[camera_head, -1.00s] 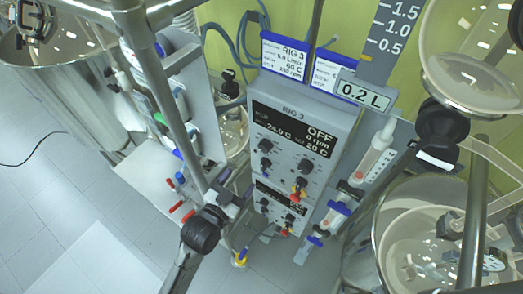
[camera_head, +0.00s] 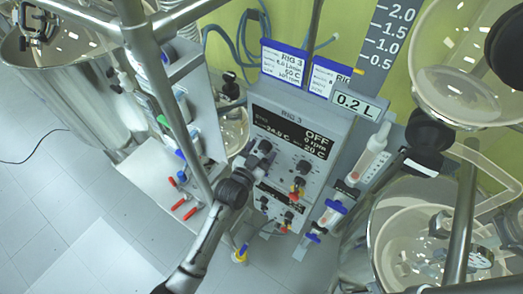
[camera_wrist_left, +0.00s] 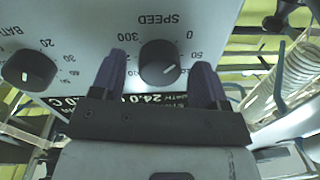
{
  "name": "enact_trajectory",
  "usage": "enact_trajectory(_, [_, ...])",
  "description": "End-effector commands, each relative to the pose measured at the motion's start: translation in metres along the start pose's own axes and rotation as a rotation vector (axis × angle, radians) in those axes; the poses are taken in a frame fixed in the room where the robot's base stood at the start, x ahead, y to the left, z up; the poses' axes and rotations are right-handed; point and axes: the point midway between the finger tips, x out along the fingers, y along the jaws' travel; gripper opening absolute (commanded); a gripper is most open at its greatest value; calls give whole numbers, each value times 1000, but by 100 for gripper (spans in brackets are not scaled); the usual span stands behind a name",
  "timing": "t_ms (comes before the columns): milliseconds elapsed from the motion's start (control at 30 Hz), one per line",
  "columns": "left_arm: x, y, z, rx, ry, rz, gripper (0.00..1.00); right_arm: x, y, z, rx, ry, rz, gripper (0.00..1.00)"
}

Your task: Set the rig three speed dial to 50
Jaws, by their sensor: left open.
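The rig 3 control box (camera_head: 330,125) stands in the middle of the head view, with its display reading OFF, 0 rpm and 20 C. Its speed dial (camera_wrist_left: 160,62) is a round black knob with a white mark; the printed scale appears upside down in the left wrist view. The mark points to the lower right there, on the side of the 50 label; its exact reading is hard to tell. My left gripper (camera_wrist_left: 158,78) is open, with one dark finger on each side of the dial. Contact is not clear. In the head view the gripper (camera_head: 255,158) partly covers the dial. My right gripper is out of view.
The bath dial (camera_wrist_left: 30,68) sits beside the speed dial. A syringe (camera_head: 370,157) and glass vessels (camera_head: 470,80) stand to the right. A metal post (camera_head: 150,75) rises left of the box.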

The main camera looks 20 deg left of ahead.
Motion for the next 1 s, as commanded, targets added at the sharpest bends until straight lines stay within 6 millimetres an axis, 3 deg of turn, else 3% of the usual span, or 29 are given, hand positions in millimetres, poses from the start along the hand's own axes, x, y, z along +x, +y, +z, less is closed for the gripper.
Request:
enact_trajectory(233, [0, 0, 0, 0, 0, 0, 68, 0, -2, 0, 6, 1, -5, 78])
enact_trajectory(767, [0, 0, 0, 0, 0, 0, 19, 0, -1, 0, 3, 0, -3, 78])
enact_trajectory(1000, [0, 0, 0, 33, 1, 0, 19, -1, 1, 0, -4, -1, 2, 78])
